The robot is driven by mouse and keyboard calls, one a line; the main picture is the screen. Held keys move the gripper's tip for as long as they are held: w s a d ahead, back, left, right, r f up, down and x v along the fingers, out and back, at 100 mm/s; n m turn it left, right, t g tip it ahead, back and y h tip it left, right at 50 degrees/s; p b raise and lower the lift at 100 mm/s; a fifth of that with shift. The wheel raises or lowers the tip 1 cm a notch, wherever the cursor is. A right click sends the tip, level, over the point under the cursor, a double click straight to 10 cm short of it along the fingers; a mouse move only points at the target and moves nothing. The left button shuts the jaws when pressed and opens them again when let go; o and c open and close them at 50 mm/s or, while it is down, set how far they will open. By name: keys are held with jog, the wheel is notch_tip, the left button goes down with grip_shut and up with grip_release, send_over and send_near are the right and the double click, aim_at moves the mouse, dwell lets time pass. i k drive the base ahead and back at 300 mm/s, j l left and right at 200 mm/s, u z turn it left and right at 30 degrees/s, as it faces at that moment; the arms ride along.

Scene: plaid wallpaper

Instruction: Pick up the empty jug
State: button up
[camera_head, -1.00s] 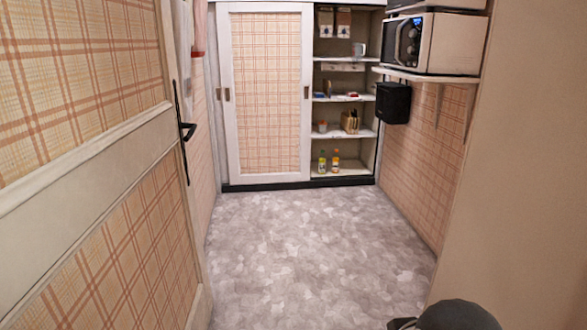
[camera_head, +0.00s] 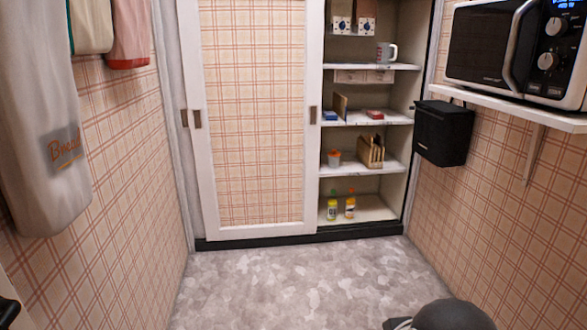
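A small pale vessel with a handle and a reddish mark (camera_head: 386,52) stands upright on an upper shelf of the open cupboard. It may be a mug or the jug; I cannot tell which, nor whether it is empty. No other jug shows clearly. A dark rounded part of my own body shows at the bottom right edge. My gripper's fingers are not in view.
The cupboard's plaid sliding door (camera_head: 252,115) covers the left side. Lower shelves hold a wooden rack (camera_head: 371,152) and two small bottles (camera_head: 332,208). At right, a microwave (camera_head: 520,50) sits above a black box (camera_head: 443,132). Towels (camera_head: 40,110) hang left.

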aim_at(384, 53)
jog(key=i+z, duration=0.2)
jog(key=i, duration=0.3)
jog(key=i+j+z, duration=0.15)
jog(key=i, duration=0.35)
